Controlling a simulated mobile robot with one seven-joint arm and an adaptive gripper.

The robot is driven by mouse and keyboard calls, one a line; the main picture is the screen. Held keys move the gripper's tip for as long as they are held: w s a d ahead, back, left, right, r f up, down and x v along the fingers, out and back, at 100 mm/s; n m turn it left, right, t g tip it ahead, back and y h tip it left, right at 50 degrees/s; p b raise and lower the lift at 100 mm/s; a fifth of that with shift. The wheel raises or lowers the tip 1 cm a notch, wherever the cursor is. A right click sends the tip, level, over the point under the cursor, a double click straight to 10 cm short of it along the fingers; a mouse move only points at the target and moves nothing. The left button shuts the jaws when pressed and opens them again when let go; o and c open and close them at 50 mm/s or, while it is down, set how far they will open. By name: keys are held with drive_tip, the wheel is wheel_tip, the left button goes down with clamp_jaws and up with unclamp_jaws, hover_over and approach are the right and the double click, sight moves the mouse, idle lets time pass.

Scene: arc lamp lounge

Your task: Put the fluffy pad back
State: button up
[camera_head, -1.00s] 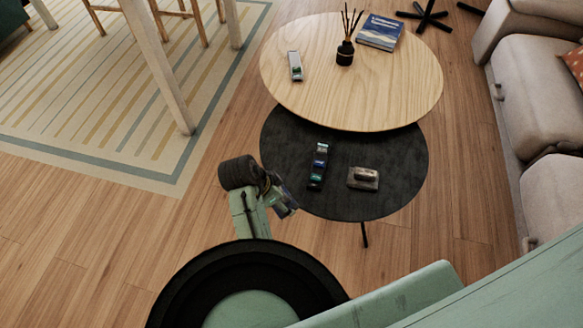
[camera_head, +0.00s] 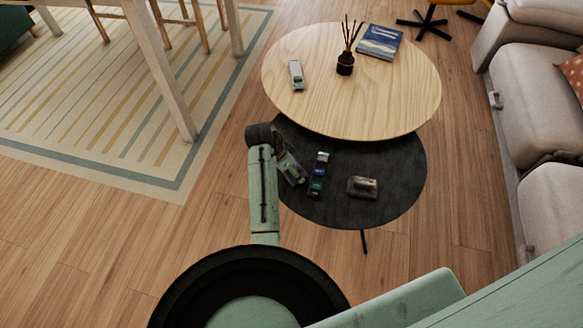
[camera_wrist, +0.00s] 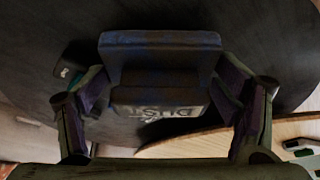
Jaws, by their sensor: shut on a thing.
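My gripper (camera_head: 292,170) is over the left part of the low black round table (camera_head: 392,158). In the wrist view my gripper (camera_wrist: 160,92) is shut on a dark, blue-brown block, which seems to be the fluffy pad (camera_wrist: 160,50). Pale letters, partly readable as "DUST", show on its lower part. The held thing is hard to make out in the head view. A narrow dark stand or row with blue and green parts (camera_head: 318,174) lies just right of my gripper. A grey-brown block (camera_head: 362,187) sits farther right on the black table.
A higher wooden round table (camera_head: 400,90) overlaps the black table's back. It holds a small grey device (camera_head: 296,75), a reed diffuser (camera_head: 345,62) and a blue book (camera_head: 379,41). A sofa (camera_head: 540,90) stands at right. The black table's right part is clear.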

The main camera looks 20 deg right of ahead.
drive_tip(key=shift+f, duration=0.65)
drive_tip(key=o, duration=1)
drive_tip(key=shift+f, duration=0.15)
drive_tip(key=shift+o, duration=0.2)
drive_tip(key=v, duration=1.2)
drive_tip(key=shift+r, duration=0.25)
